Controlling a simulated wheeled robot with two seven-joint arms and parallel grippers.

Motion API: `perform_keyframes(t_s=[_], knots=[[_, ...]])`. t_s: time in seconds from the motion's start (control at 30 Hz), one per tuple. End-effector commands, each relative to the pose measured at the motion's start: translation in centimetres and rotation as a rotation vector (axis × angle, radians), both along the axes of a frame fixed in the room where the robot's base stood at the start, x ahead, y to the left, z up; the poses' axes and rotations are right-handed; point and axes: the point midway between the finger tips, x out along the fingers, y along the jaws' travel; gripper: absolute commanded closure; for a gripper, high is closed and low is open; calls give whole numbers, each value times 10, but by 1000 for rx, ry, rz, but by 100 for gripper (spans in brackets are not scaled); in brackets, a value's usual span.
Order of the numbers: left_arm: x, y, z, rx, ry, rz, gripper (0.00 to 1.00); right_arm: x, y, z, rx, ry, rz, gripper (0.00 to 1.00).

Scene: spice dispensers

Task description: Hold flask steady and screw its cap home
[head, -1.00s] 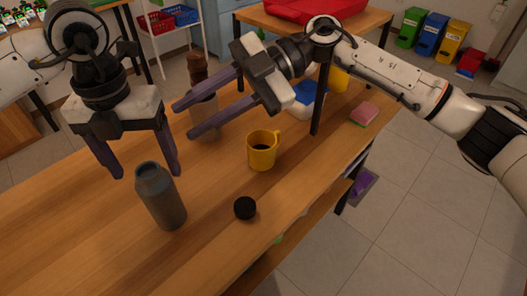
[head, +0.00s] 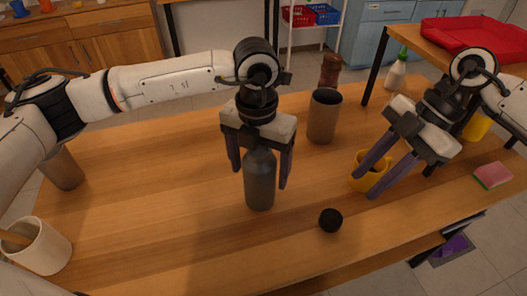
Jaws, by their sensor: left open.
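The grey flask (head: 260,183) stands upright on the wooden table, its top partly hidden by my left gripper. My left gripper (head: 259,180) points down from above with its fingers open on either side of the flask's upper part, with gaps beside it. The black cap (head: 330,220) lies on the table to the right of the flask, apart from it. My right gripper (head: 364,182) is open, its two fingers apart, over and in front of the yellow mug (head: 366,172); whether it touches the mug is unclear.
A brown cup (head: 323,117) and a brown grinder (head: 329,70) stand behind the flask. A sponge (head: 492,175) lies at the right edge. A cream pot (head: 38,246) stands at the front left. The table (head: 160,200) left of the flask is clear.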

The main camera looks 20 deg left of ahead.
Motion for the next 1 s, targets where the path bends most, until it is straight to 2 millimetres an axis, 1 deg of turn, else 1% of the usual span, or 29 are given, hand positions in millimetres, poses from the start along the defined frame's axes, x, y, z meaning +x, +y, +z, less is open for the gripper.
perform_keyframes(t_s=[0.03,0.1,0.2,0.3,0.53,0.57,0.7,0.87,0.9,1.0], knots=[[0,0,-8,1,3,1,24,0,0,0,1,0,1,69],[0,0,-15,-1,2,1,24,0,0,0,1,0,1,69],[0,0,-23,1,1,1,24,0,0,0,1,0,1,69],[0,0,-26,0,0,1,24,0,0,0,1,0,1,69],[0,0,-27,0,0,0,24,0,0,0,1,0,1,69],[0,0,-27,0,0,0,26,0,0,0,1,0,1,69],[0,0,-26,0,0,0,49,0,0,0,1,0,1,69],[0,0,-26,0,0,0,76,0,0,0,1,0,1,69],[0,0,-26,0,0,0,80,0,0,0,1,0,1,69],[0,0,-26,0,0,0,80,0,0,0,1,0,1,69]])
